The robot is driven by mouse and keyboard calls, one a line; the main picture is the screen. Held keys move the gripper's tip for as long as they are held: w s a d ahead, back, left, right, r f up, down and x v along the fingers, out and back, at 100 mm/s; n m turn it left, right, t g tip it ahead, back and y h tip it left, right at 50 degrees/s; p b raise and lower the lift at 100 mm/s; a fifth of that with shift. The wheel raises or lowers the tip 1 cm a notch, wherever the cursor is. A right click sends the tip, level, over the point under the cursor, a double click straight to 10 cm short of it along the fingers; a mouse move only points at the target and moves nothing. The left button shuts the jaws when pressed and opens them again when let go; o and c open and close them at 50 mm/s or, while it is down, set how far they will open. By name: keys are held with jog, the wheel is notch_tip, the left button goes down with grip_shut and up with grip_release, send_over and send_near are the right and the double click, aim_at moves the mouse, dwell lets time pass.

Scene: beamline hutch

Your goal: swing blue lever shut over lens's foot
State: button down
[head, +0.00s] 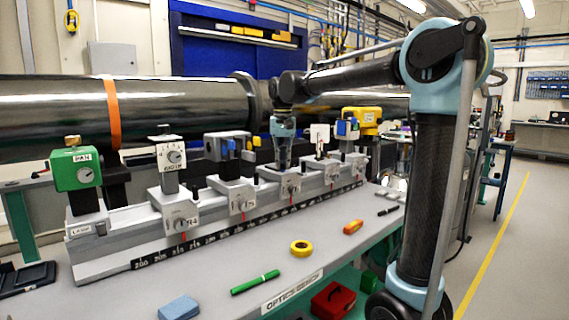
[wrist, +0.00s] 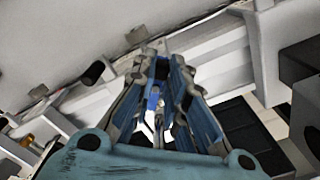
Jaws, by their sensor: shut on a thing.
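My gripper (head: 283,165) points down over a carriage (head: 283,183) in the middle of the rail. In the wrist view my gripper's fingers (wrist: 160,62) are close together, with a small blue piece (wrist: 153,98) between them that looks like the blue lever. The fingers hide most of it, and how far it is swung cannot be told. The lens and its foot cannot be clearly made out in either view; the fingers cover that spot.
A mount with blue parts (head: 228,147) stands just left of my gripper, and a white card (head: 320,136) and a yellow box (head: 362,118) stand to the right. The dark beam pipe (head: 180,108) runs behind. The bench front holds a tape roll (head: 301,248) and a green marker (head: 255,282).

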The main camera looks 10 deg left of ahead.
jog(key=shift+w+d+f+n, duration=0.1)
jog(key=shift+d+n, duration=0.25)
jog(key=shift+n, duration=0.9)
jog(key=shift+w+d+n, duration=0.1)
jog(key=shift+d+n, duration=0.2)
jog(key=shift+n, duration=1)
jog(key=shift+d+f+n, duration=0.1)
jog(key=shift+d+n, duration=0.25)
jog(key=shift+n, duration=0.9)
jog(key=shift+d, duration=0.1)
jog(key=shift+w, duration=0.1)
jog(key=c, duration=1.6)
grip_release()
jog(key=shift+r, duration=0.1)
